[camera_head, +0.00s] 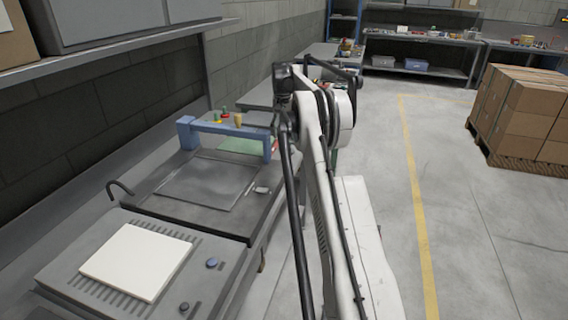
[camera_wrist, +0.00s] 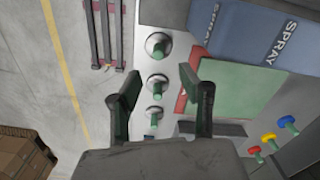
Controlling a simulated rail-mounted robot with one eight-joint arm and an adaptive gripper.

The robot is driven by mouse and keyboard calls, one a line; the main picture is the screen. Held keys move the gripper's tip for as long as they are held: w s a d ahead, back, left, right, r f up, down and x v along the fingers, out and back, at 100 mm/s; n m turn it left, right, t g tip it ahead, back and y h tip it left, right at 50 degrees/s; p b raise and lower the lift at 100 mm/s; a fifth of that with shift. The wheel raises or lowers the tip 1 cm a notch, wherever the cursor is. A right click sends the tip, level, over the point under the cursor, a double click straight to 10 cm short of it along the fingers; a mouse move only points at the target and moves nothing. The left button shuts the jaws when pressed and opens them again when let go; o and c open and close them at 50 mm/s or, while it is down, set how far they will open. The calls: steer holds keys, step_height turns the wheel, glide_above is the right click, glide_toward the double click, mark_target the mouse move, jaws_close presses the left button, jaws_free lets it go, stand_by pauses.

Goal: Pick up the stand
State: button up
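My gripper (camera_wrist: 160,76) is open and empty in the wrist view, its two dark fingers well apart. Silver round pieces with green tips (camera_wrist: 158,45) stand in a row on a pale surface between and beyond the fingers. I cannot tell for certain which thing is the stand. A blue bridge-shaped frame (camera_head: 215,130) stands upright on the bench in the head view, with small red, yellow and green pieces (camera_head: 224,114) at it. In the head view my arm hides much of the area around the gripper.
Blue panels marked SPRAY (camera_wrist: 240,35) and a green panel (camera_wrist: 240,88) lie right of the fingers. Red, yellow and blue knobs (camera_wrist: 268,138) are at lower right. A dark rack (camera_wrist: 106,35) is at upper left. Stacked cartons (camera_head: 520,110) stand right; the floor between is clear.

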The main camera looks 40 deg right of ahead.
mark_target(284, 152)
step_height(284, 152, down, 7)
steer(key=shift+r, duration=0.2)
steer(key=shift+w+d+f, duration=0.1)
steer(key=shift+d+f, duration=0.1)
steer(key=shift+f, duration=1.15)
steer(key=shift+d+f, duration=0.15)
steer(key=shift+f, duration=1.15)
steer(key=shift+c, duration=0.5)
jaws_close()
